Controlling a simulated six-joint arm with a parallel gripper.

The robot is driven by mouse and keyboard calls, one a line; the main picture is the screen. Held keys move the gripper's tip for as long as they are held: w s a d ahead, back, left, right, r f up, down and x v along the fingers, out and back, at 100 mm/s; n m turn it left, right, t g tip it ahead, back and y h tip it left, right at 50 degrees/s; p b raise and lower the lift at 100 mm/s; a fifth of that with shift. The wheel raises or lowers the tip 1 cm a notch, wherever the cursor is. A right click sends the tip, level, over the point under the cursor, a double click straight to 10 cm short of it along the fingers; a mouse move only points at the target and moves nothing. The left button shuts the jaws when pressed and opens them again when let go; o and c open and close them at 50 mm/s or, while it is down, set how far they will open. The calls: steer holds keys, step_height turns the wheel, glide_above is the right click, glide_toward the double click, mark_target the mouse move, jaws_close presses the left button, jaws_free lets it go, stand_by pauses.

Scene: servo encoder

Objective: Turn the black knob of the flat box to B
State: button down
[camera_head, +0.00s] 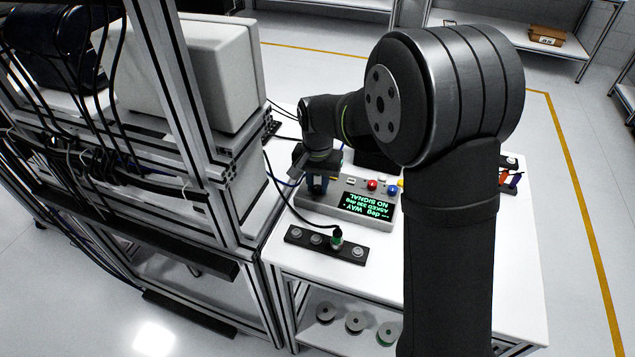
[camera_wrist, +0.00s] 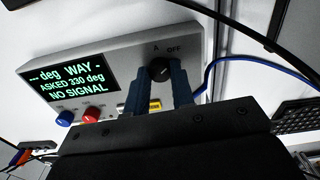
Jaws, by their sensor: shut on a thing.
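The flat grey box (camera_head: 381,227) lies on the white table, and its face also fills the upper left of the wrist view (camera_wrist: 125,52). Its black knob (camera_wrist: 159,69) sits between the two blue fingers of my gripper (camera_wrist: 158,88), which is shut on it. The letters A and OFF show above the knob; no B label can be seen. I cannot tell surely which label the knob points to. In the head view my gripper (camera_head: 317,184) is at the left end of the box and hides the knob.
The box's screen (camera_wrist: 70,83) reads "--- deg WAY -", "ASKED 330 deg" and "NO SIGNAL". Red (camera_wrist: 92,115) and blue (camera_wrist: 64,119) buttons and a yellow label (camera_wrist: 155,104) are near my fingers. A black socket strip (camera_head: 325,245) with a plugged cable lies in front. A rack stands at left.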

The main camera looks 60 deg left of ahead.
mark_target(317, 187)
steer(key=m, duration=0.4)
steer(key=shift+m, duration=1.5)
steer(key=c, duration=1.2)
jaws_free()
steer(key=shift+c, duration=0.2)
steer(key=shift+r, duration=0.1)
step_height(317, 187, up, 17)
